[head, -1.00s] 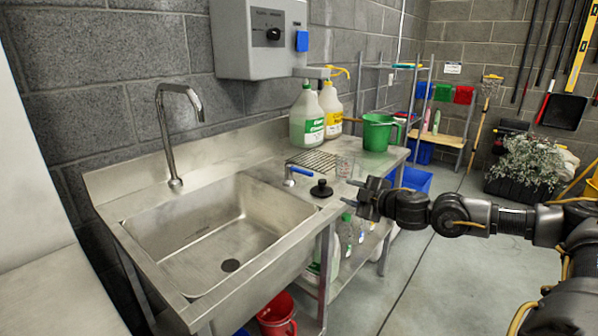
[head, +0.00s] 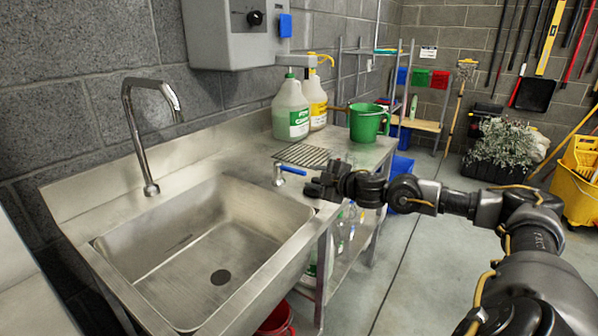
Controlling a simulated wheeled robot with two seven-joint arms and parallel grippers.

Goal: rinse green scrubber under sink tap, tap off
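The sink basin (head: 215,235) is empty, with a dark drain hole at its bottom. The curved metal tap (head: 130,115) stands at its back left; no water shows from its spout. A valve with a blue lever (head: 291,170) sits on the counter right of the basin. My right gripper (head: 318,186) is low over the counter's front edge, just right of and in front of the lever. Its fingers are dark and foreshortened, so its opening cannot be told. I cannot make out a green scrubber. My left gripper is out of view.
A wire rack (head: 302,154), a green-labelled jug (head: 290,108), a yellow-labelled jug (head: 316,104) and a green pitcher (head: 367,122) stand on the counter behind the gripper. A grey wall box (head: 225,35) hangs above. A red bucket (head: 277,320) is below.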

